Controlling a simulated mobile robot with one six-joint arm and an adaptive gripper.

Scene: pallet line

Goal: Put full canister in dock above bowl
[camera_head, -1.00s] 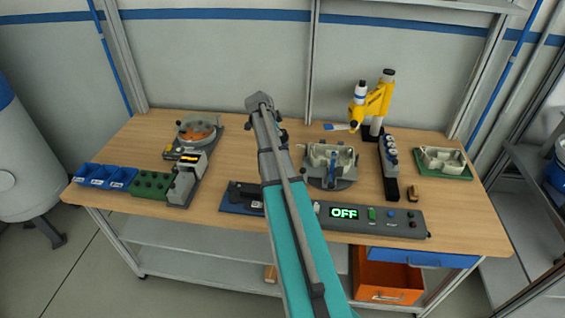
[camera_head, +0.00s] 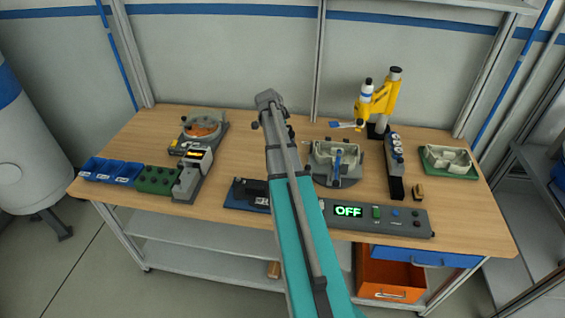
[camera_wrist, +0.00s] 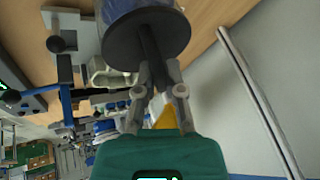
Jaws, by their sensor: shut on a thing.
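My gripper (camera_wrist: 160,82) is shut on the dark stem of a canister (camera_wrist: 148,38) in the wrist view. The canister has a broad black disc and a translucent bluish body, cut off by the top edge. The gripper and canister are hidden behind my arm in the head view. The round bowl (camera_head: 203,126), with orange contents, sits in a grey unit at the back left of the bench, left of my arm. I cannot make out the dock above it.
A grey clamp fixture (camera_head: 323,172) with a blue lever stands right of my arm. A yellow arm-like device (camera_head: 380,102) rises behind it. The control box (camera_head: 385,218) reads OFF.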

